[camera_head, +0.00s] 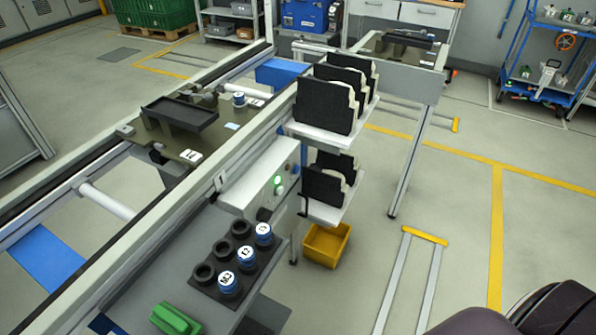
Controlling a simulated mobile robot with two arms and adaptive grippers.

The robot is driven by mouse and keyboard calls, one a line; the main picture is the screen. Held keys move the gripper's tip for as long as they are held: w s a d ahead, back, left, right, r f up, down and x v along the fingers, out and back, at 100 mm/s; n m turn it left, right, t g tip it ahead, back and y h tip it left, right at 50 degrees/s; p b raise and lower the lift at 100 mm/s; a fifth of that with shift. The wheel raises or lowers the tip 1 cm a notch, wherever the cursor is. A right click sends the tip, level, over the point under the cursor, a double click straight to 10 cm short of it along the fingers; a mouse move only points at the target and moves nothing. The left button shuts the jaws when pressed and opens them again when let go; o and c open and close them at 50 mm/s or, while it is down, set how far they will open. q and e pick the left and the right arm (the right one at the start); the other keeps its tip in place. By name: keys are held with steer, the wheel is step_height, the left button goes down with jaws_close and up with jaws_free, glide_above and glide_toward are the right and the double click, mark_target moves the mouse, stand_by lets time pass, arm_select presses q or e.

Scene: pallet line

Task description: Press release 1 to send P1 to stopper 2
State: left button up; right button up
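A pallet (191,156) sits on the conveyor line at left centre, with a white label on its near corner that is too small to read surely. It carries a black tray-like fixture (180,113) and a blue-topped cylinder (239,99). A light grey control box (258,176) is fixed to the line's near side. A green lit button (277,180) and a pale button (280,190) show on its face; I cannot read which is release 1. Neither of my grippers is in view.
A black holder (207,291) with several sockets and blue-capped cylinders stands near the box, beside a green block (175,319). Black parts (325,105) fill a two-level rack right of the box, above a yellow bin (326,244). Another line section (400,48) lies behind. Floor right is mostly open.

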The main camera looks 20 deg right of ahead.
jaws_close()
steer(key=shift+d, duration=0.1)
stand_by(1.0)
